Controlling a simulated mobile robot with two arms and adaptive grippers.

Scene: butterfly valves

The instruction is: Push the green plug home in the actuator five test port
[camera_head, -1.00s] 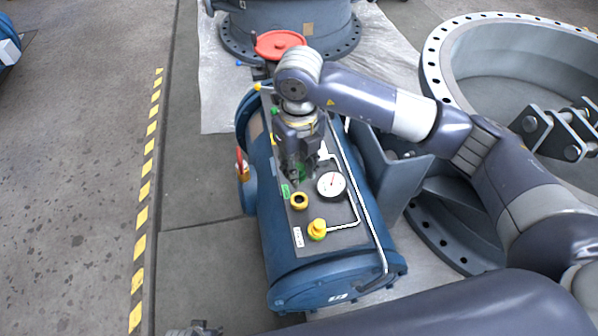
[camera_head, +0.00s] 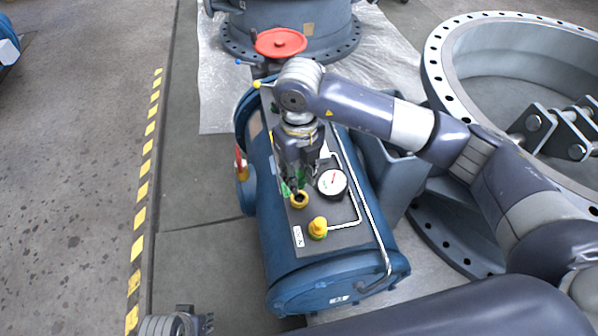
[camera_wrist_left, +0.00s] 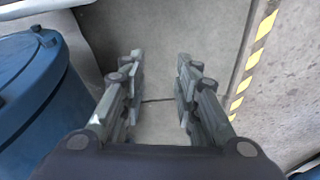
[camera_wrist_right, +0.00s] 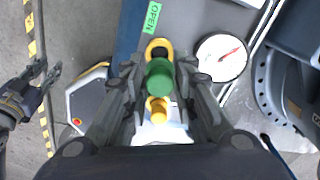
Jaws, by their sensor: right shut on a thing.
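The green plug (camera_wrist_right: 159,77) is between the fingers of my right gripper (camera_wrist_right: 160,92), as the right wrist view shows. A yellow ring port (camera_wrist_right: 158,45) lies just beyond the plug there. In the head view the yellow ring port (camera_head: 299,200), dark inside, is on the blue actuator's grey top plate, and my right gripper (camera_head: 295,186) points down just behind it. How far the plug is from the port, or whether they touch, I cannot tell. My left gripper (camera_wrist_left: 160,88) is open and empty, away from the actuator; it also shows at the bottom of the head view (camera_head: 190,322).
A gauge (camera_head: 332,183) stands right of the port. A yellow fitting (camera_head: 318,228) with a white tube is in front of it. A red handwheel (camera_head: 280,43) is behind. A large flanged ring (camera_head: 436,75) stands right. Floor left of the actuator is clear.

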